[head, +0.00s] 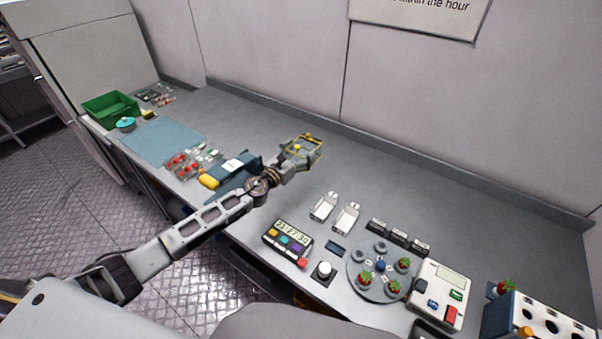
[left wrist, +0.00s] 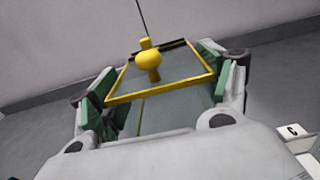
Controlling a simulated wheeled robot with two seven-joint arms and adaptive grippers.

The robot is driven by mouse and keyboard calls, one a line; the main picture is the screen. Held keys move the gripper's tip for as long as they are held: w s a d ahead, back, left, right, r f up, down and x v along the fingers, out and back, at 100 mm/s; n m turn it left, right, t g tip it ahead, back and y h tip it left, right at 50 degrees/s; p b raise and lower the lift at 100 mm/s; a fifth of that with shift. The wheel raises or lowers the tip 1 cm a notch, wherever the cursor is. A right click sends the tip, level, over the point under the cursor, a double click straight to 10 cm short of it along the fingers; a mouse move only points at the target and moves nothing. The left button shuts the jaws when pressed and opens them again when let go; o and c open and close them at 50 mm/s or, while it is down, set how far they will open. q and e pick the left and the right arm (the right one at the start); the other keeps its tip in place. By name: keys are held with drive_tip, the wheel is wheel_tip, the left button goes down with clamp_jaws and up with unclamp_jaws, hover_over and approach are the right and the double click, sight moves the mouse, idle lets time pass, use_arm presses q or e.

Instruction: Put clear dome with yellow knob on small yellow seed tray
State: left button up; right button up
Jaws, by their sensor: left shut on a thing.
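The clear dome (head: 318,148) shows as a yellow-edged see-through box at the end of my left arm. In the left wrist view its square yellow rim (left wrist: 118,99) and yellow knob (left wrist: 149,61) stand between the green-padded fingers. My left gripper (head: 300,155) is shut on the dome, over the grey counter near the back wall; its fingers also show in the left wrist view (left wrist: 160,95). I cannot make out the small yellow seed tray apart from the dome, nor tell whether the dome touches anything below. My right gripper is not in view.
A green crate (head: 110,107) and blue mat (head: 162,141) lie at the far left. Red berry packs (head: 184,163) and a teal device (head: 235,170) are left of my gripper. A round berry plate (head: 373,285) and a scale (head: 438,294) stand at right. The back strip is clear.

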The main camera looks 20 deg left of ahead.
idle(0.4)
use_arm(q)
drive_tip(key=shift+f+b, duration=2.3)
drive_tip(key=shift+f, duration=0.8)
